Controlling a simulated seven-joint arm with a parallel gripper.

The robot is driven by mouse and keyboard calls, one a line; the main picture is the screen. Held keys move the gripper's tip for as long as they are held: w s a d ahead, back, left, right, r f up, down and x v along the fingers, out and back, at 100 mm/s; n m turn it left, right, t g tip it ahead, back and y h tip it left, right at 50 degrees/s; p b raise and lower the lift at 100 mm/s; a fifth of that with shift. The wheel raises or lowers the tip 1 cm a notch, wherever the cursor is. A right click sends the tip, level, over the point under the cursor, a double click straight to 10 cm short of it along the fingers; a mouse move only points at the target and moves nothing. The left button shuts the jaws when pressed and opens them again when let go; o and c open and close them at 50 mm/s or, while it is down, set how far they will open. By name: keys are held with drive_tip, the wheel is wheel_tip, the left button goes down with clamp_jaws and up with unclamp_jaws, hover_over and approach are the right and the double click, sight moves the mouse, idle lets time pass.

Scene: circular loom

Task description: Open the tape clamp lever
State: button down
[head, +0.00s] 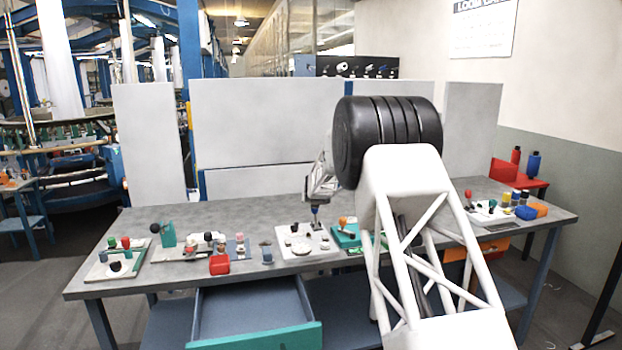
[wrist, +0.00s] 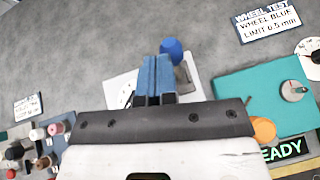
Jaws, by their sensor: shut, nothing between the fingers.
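My gripper (head: 316,198) points down over the workbench, just above a white plate (head: 296,246). In the wrist view its two blue-padded fingers (wrist: 153,76) are together with nothing between them. A blue knob (wrist: 172,50) stands just beyond the fingertips, at the edge of the white plate (wrist: 122,88); I cannot tell whether they touch. A teal plate (wrist: 262,92) to the right carries an orange knob (wrist: 264,129), which also shows in the head view (head: 343,222). No label naming the tape clamp is readable, so I cannot tell which lever is its own.
The grey workbench (head: 230,212) holds several fixtures. A teal block (head: 167,235) and a red block (head: 219,265) stand left. An open drawer (head: 255,338) juts out in front. A label (wrist: 266,20) reads wheel test. Grey panels (head: 262,115) stand behind the bench.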

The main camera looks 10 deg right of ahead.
wheel_tip(320, 180, up, 9)
drive_tip(key=s+a, duration=0.1)
drive_tip(key=shift+a+r, duration=0.15)
idle(1.8)
drive_tip(key=shift+s+r, duration=0.1)
idle(0.4)
drive_tip(key=s+a+r+m+g, duration=0.1)
drive_tip(key=s+a+r+m, duration=0.15)
drive_tip(key=s+m, duration=0.7)
drive_tip(key=s+a+r+m+g, duration=0.1)
drive_tip(key=s+r+m+g, duration=0.15)
drive_tip(key=s, duration=1.45)
drive_tip(key=s+a+r+m+g, duration=0.1)
drive_tip(key=s+a+r+m, duration=0.15)
drive_tip(key=s+m, duration=0.7)
drive_tip(key=s+a+f+m+g, duration=0.1)
drive_tip(key=s+f+m, duration=0.2)
drive_tip(key=s, duration=1.1)
drive_tip(key=s+a+f+m+g+y, duration=0.1)
drive_tip(key=s+m, duration=0.4)
drive_tip(key=s, duration=1)
drive_tip(key=s+a+f+m+g, duration=0.2)
drive_tip(key=s+a+f+m, duration=0.1)
drive_tip(key=s, duration=1.1)
wheel_tip(320, 180, down, 3)
drive_tip(key=shift+s+r+m+y, duration=0.2)
drive_tip(key=shift+m+y, duration=0.2)
drive_tip(key=shift+m, duration=0.25)
